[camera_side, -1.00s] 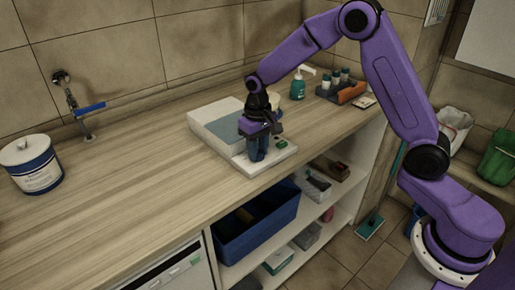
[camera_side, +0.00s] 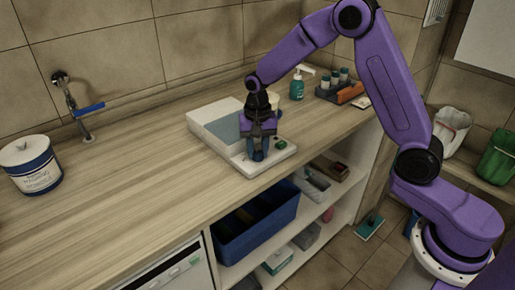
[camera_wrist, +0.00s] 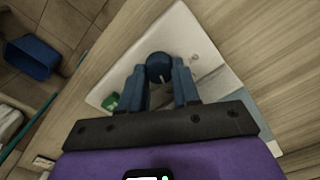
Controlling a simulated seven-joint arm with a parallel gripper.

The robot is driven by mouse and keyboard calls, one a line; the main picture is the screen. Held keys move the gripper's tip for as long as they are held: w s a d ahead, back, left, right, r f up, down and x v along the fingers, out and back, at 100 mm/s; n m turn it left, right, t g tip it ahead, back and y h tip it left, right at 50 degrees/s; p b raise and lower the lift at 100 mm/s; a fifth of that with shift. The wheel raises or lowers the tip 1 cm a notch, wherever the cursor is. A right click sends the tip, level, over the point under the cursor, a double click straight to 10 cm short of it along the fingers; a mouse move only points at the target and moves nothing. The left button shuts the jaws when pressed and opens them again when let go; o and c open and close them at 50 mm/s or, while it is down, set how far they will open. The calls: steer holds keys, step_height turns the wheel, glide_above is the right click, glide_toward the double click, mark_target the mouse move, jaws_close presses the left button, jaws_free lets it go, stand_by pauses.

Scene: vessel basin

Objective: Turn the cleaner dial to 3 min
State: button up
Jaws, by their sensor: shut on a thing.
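The cleaner (camera_side: 206,122) is a white box with a grey-blue top panel, standing on the wooden counter. Its low front ledge (camera_side: 281,158) carries the dial and a small green button (camera_side: 281,142). In the wrist view the dial (camera_wrist: 158,66) is a dark blue round knob with a pale pointer mark. My gripper (camera_side: 258,153) points down over the ledge. In the wrist view its two blue fingers (camera_wrist: 160,84) are on either side of the knob, shut on it. The scale marks around the dial are too small or hidden to read.
A teal pump bottle (camera_side: 297,88) and an orange rack with several small bottles (camera_side: 342,90) stand behind to the right. A white-and-blue tub (camera_side: 32,166) and a tap (camera_side: 75,105) are at the left. The middle counter is clear.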

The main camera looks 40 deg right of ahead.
mark_target(258, 152)
stand_by(0.3)
steer(key=o, duration=1.1)
steer(key=shift+c, duration=0.2)
step_height(258, 152, up, 18)
steer(key=shift+f, duration=0.25)
steer(key=s+a+f+n, duration=0.2)
steer(key=s+n, duration=0.3)
steer(key=s, duration=0.3)
steer(key=s+a+f+n, duration=0.1)
steer(key=s+n, duration=0.4)
steer(key=s, duration=0.4)
steer(key=s+d+f+n, duration=0.2)
steer(key=s+d+n, duration=0.1)
steer(key=s, duration=0.5)
steer(key=s+d+f+n, duration=0.3)
steer(key=s+n, duration=0.3)
steer(key=s, duration=0.3)
steer(key=shift+f, duration=0.15)
